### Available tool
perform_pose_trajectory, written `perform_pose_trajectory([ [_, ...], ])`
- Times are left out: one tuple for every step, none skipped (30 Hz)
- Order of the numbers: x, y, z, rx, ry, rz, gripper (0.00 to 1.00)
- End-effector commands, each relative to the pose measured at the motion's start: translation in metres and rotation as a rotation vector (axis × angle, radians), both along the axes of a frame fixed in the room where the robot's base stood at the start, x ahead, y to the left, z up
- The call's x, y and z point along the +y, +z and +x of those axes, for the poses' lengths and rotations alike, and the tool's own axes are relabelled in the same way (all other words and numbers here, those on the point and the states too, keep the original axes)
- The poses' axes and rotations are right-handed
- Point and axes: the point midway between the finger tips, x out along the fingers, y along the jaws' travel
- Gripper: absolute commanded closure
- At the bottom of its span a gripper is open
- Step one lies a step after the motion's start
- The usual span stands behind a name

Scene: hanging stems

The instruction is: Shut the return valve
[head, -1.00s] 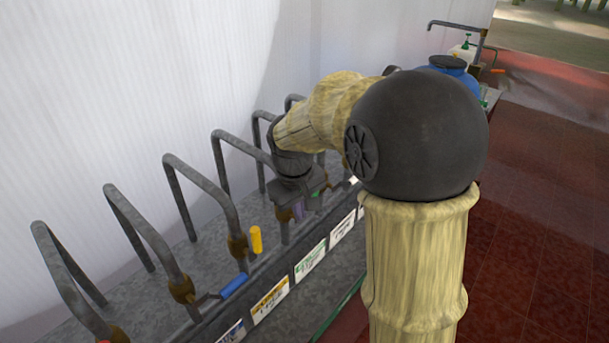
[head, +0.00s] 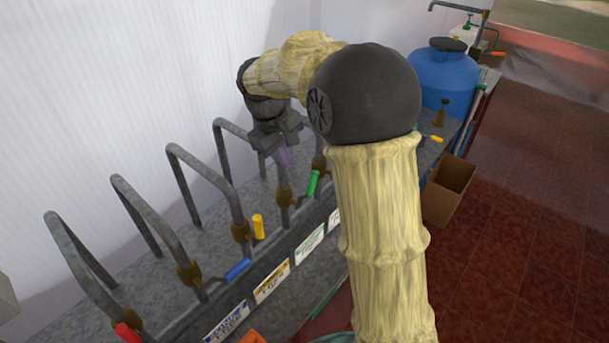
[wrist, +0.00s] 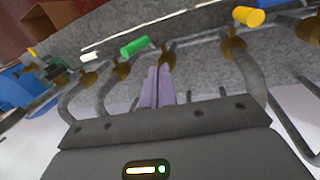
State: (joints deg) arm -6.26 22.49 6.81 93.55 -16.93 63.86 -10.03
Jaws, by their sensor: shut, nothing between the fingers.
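A row of grey bent pipes carries brass valves with coloured levers. The levers are red (head: 128,333), blue (head: 237,270), yellow (head: 258,227) and green (head: 312,183); a white lever (wrist: 90,56) shows in the wrist view. Label cards stand below, one with green print (head: 310,244); their words are too small to read, so I cannot tell which valve is the return one. My gripper (head: 284,160), with purple fingers, is shut and empty by the green-lever pipe. In the wrist view the fingertips (wrist: 158,70) point toward that valve, near its green lever (wrist: 134,46). Contact cannot be told.
A white corrugated wall (head: 130,80) stands behind the pipes. A blue barrel (head: 445,77) and another small yellow lever (head: 437,138) are at the far end. An open brown box (head: 447,188) stands beside the bench. The red tiled floor (head: 530,210) at right is clear.

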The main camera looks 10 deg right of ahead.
Motion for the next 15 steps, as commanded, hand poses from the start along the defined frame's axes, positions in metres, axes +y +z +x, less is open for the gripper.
perform_pose_trajectory([
  [-0.002, -0.007, 0.0, 0.005, -0.001, -0.001, 1.0],
  [-0.003, -0.012, 0.0, 0.006, 0.0, -0.001, 1.0],
  [-0.005, -0.018, 0.001, 0.006, 0.0, -0.002, 1.0],
  [-0.006, -0.023, 0.001, 0.006, -0.002, -0.003, 1.0],
  [-0.007, -0.029, 0.001, 0.006, -0.001, -0.002, 1.0],
  [-0.009, -0.035, 0.002, 0.006, -0.001, -0.002, 1.0],
  [-0.01, -0.041, 0.002, 0.007, -0.003, -0.002, 1.0],
  [-0.011, -0.046, 0.002, 0.006, -0.002, -0.001, 1.0],
  [-0.013, -0.053, 0.003, 0.006, -0.001, -0.001, 1.0],
  [-0.014, -0.058, 0.003, 0.007, -0.002, -0.002, 1.0],
  [-0.015, -0.063, 0.004, 0.006, -0.001, -0.002, 1.0],
  [-0.016, -0.07, 0.004, 0.005, -0.002, -0.002, 1.0],
  [-0.017, -0.075, 0.004, 0.006, -0.002, -0.001, 1.0],
  [-0.019, -0.079, 0.005, 0.006, -0.002, -0.001, 1.0],
  [-0.027, -0.078, 0.009, 0.004, -0.005, 0.0, 1.0],
])
